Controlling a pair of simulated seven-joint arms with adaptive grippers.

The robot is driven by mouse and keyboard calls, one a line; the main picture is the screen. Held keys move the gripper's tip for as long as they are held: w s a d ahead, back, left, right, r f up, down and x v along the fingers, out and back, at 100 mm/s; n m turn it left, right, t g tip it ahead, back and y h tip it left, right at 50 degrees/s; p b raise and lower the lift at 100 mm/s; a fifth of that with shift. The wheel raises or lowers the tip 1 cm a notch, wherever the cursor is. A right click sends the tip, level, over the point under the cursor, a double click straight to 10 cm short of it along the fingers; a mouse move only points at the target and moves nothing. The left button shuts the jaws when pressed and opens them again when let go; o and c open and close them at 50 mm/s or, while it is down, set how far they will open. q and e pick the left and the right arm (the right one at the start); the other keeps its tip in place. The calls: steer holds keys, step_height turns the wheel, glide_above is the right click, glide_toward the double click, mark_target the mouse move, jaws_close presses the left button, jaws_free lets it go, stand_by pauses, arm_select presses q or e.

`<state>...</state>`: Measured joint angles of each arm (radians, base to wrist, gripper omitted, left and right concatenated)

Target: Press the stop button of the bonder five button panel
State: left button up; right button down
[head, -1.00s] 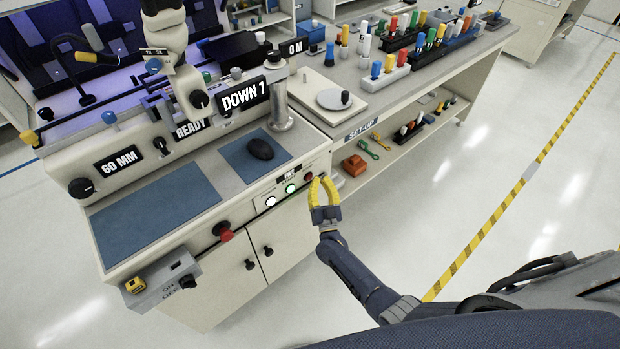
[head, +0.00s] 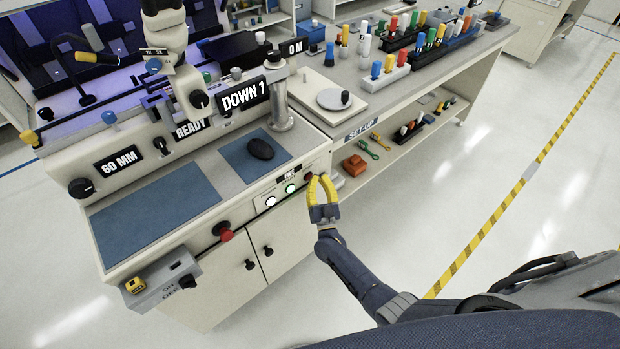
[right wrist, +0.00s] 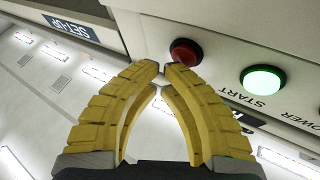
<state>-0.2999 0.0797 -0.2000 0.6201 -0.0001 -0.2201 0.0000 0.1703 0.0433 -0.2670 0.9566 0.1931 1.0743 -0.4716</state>
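The five button panel (head: 281,195) is on the front of the bonder bench. In the head view it shows a lit white button (head: 270,201), a lit green button (head: 290,188) and a dark red button (head: 308,177) at its right end. In the right wrist view the red button (right wrist: 186,52) sits just beyond my fingertips, and the green START button (right wrist: 263,80) is to its right. My right gripper (head: 319,178) has yellow fingers with tips together and nothing between them; they also show in the right wrist view (right wrist: 162,69). Whether they touch the red button is unclear. My left gripper is out of view.
A red knob (head: 226,235) stands out from the bench front, left of the panel. An ON/OFF box (head: 165,280) hangs at the lower left. A shelf with an orange object (head: 355,165) is right of the panel. Open floor (head: 420,225) lies at the right.

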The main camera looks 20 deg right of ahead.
steer(key=shift+w+a, duration=0.15)
steer(key=shift+w, duration=0.25)
stand_by(0.6)
steer(key=shift+s, duration=0.1)
stand_by(0.3)
steer(key=shift+s+d, duration=0.3)
steer(key=shift+s, duration=0.4)
steer(key=shift+s+d, duration=0.35)
steer(key=shift+s, duration=0.4)
steer(key=shift+s+d, duration=0.3)
steer(key=shift+s, duration=0.5)
steer(key=shift+s+d, duration=0.35)
steer(key=shift+s, duration=0.4)
